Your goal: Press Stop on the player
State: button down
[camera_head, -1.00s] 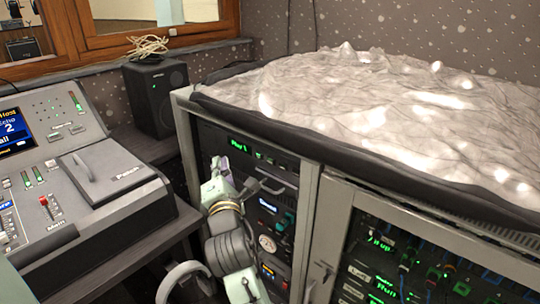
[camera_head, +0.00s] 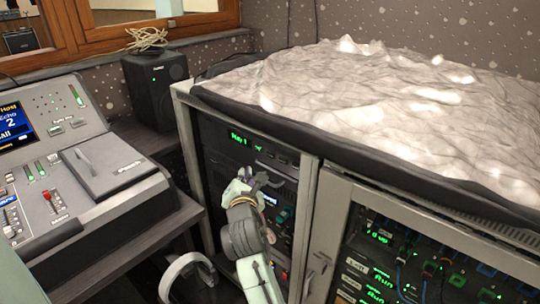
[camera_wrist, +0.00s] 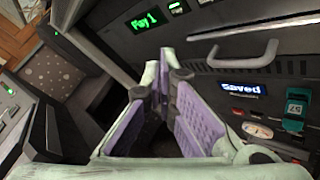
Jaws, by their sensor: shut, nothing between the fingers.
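The player is the top unit in the left rack, with a green display (camera_head: 239,138) reading something like "Play 1". The same green display (camera_wrist: 149,19) shows at the top of the wrist view, with a small lit green button (camera_wrist: 177,7) to its right. I cannot make out which button is Stop. My gripper (camera_head: 246,176) is in front of the rack, below the player's display. In the wrist view my gripper (camera_wrist: 163,62) has its pale, purple-padded fingers together at the tips, with nothing between them. Whether the tips touch the panel is unclear.
A drawer handle (camera_wrist: 235,55) sticks out right of my fingers. A mixing desk (camera_head: 75,170) and a black speaker (camera_head: 156,90) stand left.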

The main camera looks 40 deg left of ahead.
jog(key=shift+w+d, duration=0.15)
jog(key=shift+w, duration=1.55)
jog(key=shift+w+d, duration=0.15)
jog(key=shift+w, duration=1.55)
jog(key=shift+w, duration=0.4)
jog(key=shift+w, duration=0.35)
jog(key=shift+s, duration=0.75)
jog(key=shift+s, duration=0.1)
jog(key=shift+s+a, duration=0.2)
jog(key=shift+s, duration=2.2)
